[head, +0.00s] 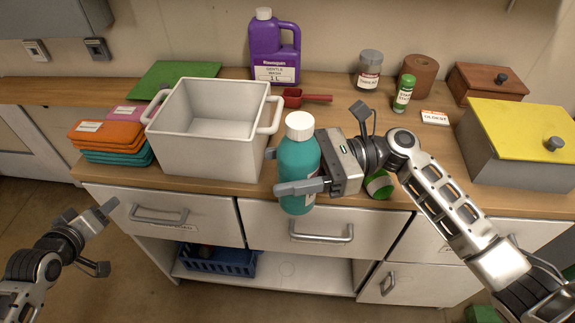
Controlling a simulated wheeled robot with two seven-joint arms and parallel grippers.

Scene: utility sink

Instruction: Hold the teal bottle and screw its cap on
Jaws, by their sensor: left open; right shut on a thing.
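The teal bottle (297,171) is upright in the head view, in front of the counter's front edge. My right gripper (296,172) is shut around its body from the right side. The white cap (299,125) sits on top of the bottle; I cannot tell how tightly it is seated. My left gripper (107,215) is open and empty at the lower left, in front of the cabinet and well apart from the bottle.
A white basin (205,149) with handles stands left of the bottle.

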